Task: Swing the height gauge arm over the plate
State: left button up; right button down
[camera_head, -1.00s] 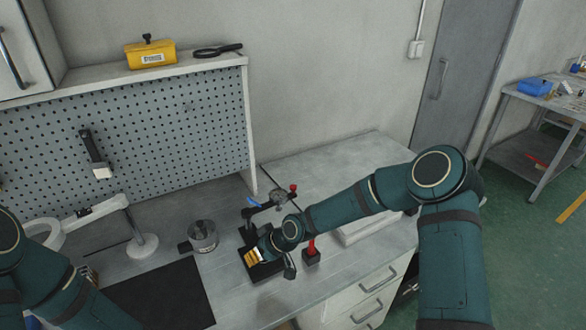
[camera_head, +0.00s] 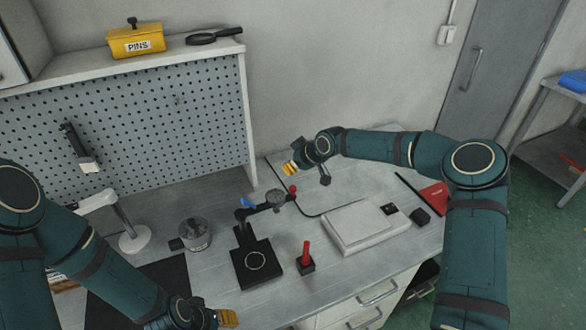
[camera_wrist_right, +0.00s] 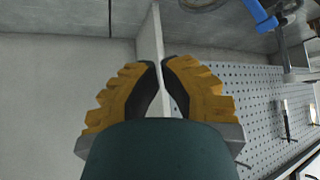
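The height gauge has a black base plate (camera_head: 256,262) marked with a pale ring. Its dark arm (camera_head: 256,208) points right and back from the post, off the plate. The arm carries a round dial (camera_head: 276,197) and ends in a red knob (camera_head: 293,189). A blue lever (camera_head: 247,203) sits by the post. My right gripper (camera_head: 287,168) is just behind the red knob, apart from it. In the wrist view its yellow fingers (camera_wrist_right: 161,65) are together at the tips and empty. My left gripper (camera_head: 238,318) is low in front of the plate; its finger gap is unclear.
A red-handled stamp-like tool (camera_head: 306,260) stands right of the plate. A flat white box (camera_head: 365,230) lies farther right. A clear round pot (camera_head: 196,236) stands left, beside a black mat (camera_head: 110,305). The pegboard panel (camera_head: 170,120) rises behind.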

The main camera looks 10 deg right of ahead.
notch_tip(320, 180, down, 7)
jog(key=w+a, duration=0.1)
jog(key=shift+p, duration=0.45)
jog(key=shift+w, duration=0.15)
dwell(0.5)
